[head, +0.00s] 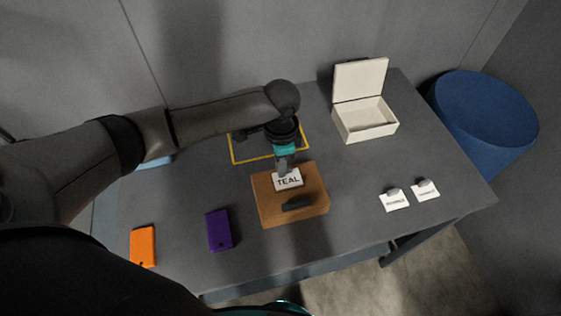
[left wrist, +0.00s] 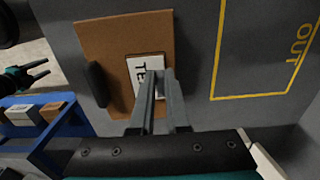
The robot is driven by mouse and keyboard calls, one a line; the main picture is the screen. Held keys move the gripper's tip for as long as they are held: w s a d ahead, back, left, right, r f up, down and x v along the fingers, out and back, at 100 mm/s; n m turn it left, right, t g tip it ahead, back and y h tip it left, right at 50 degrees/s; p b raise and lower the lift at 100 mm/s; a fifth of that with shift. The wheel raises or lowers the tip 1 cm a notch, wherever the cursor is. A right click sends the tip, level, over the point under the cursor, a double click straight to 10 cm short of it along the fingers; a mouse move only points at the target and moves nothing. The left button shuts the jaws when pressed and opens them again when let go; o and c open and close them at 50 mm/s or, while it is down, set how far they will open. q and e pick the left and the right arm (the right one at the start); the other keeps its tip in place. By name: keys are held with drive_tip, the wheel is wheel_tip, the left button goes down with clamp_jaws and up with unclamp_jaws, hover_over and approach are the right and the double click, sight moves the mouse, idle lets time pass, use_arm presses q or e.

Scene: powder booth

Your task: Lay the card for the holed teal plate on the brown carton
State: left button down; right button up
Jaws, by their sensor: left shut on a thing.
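The white card reading TEAL (head: 289,181) is over the far part of the brown carton's top (head: 270,208). In the left wrist view the card (left wrist: 133,80) lies within the carton's outline (left wrist: 100,35); I cannot tell whether it touches. My left gripper (head: 283,167) is shut on the card's grip, which the fingers (left wrist: 158,80) mostly hide. A dark bar (head: 297,203) sits on the carton nearer me. My right gripper (left wrist: 38,70) shows at the left of the left wrist view, fingers apart and empty. A light blue piece (head: 155,162) is mostly hidden behind my left arm.
An orange plate (head: 143,246) and a purple plate (head: 219,230) lie at the front left. Two more cards (head: 394,200) (head: 426,190) lie at the right. An open white box (head: 364,122) stands behind. A yellow outline (head: 236,161) marks the table. A blue drum (head: 487,112) stands beyond.

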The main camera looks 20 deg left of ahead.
use_arm(q)
drive_tip(key=shift+f, duration=0.25)
idle(0.6)
drive_tip(key=c, duration=0.8)
unclamp_jaws()
drive_tip(key=shift+c, duration=0.2)
